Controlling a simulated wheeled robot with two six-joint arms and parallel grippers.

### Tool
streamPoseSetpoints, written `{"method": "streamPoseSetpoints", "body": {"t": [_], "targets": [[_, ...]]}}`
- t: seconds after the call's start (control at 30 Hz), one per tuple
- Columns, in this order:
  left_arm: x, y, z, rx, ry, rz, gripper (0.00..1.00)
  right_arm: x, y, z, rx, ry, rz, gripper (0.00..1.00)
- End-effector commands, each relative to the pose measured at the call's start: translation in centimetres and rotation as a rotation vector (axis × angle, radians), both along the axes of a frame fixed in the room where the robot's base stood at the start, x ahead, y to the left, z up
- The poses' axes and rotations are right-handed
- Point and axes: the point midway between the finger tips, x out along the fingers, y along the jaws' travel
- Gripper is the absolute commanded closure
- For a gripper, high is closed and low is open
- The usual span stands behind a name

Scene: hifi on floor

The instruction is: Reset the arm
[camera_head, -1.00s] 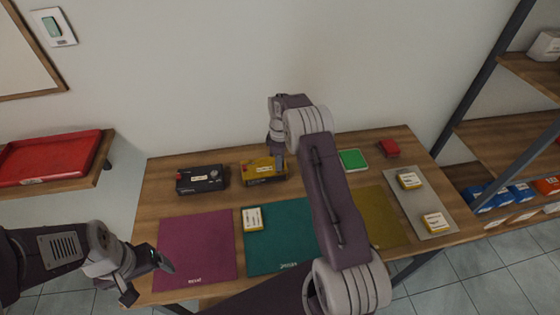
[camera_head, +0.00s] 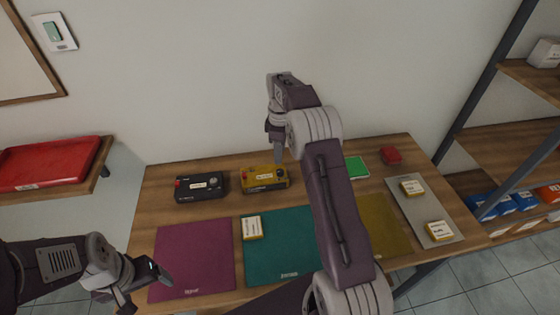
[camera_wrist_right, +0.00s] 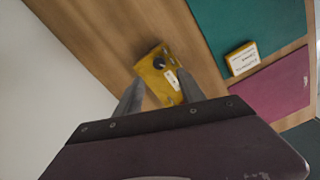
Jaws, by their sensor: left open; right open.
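My right arm reaches over the table from the lower right in the head view. Its gripper (camera_head: 276,150) points down above the yellow box (camera_head: 264,179) at the back of the table. In the right wrist view the gripper's two fingers (camera_wrist_right: 155,98) are apart and empty, with the yellow box (camera_wrist_right: 160,75) lying below and beyond them. My left gripper (camera_head: 148,286) is open and empty at the table's front left corner, beside the magenta mat.
The wooden table carries a black box (camera_head: 201,187), a magenta mat (camera_head: 192,258), a teal mat (camera_head: 278,255), an olive mat (camera_head: 384,226) and a grey tray (camera_head: 420,212) with two small boxes. A small yellow-white box (camera_head: 252,228) lies on the teal mat. Shelving (camera_head: 500,130) stands at right.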

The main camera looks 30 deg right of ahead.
Motion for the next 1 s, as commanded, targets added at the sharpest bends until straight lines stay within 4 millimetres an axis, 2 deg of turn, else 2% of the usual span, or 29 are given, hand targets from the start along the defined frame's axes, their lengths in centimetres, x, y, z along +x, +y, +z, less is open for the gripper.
{"method": "streamPoseSetpoints", "body": {"t": [0.5, 0.57, 0.63, 0.7, 0.8, 0.87, 0.97, 1.0], "targets": [[0.0, 0.0, -0.3, 0.0, 0.0, 0.0, 0.17, 0.1, 0.4, 0.1, 0.0, -0.002, 0.008, 0.53], [0.0, 0.0, -0.6, 0.0, 0.0, 0.0, 0.17, 0.6, 0.9, 1.2, -0.006, -0.032, 0.02, 0.53], [0.0, 0.0, -1.1, 0.0, 0.0, 0.0, 0.17, 0.9, 2.0, 3.5, -0.015, -0.079, 0.044, 0.53], [0.0, 0.0, -1.8, 0.0, 0.0, 0.0, 0.17, -0.8, 3.8, 5.0, -0.012, -0.077, 0.074, 0.53], [0.0, 0.0, -2.5, 0.0, 0.0, 0.0, 0.17, -4.1, 6.1, 5.5, -0.005, -0.067, 0.091, 0.53], [0.0, 0.0, -2.8, 0.0, 0.0, 0.0, 0.17, -6.1, 7.2, 5.2, -0.001, -0.064, 0.068, 0.53], [0.0, 0.0, -3.5, 0.0, 0.0, 0.0, 0.17, -10.2, 8.9, 4.0, 0.009, -0.062, -0.017, 0.53], [0.0, 0.0, -3.7, 0.0, 0.0, 0.0, 0.17, -12.1, 9.5, 3.1, 0.013, -0.06, -0.067, 0.53]]}}
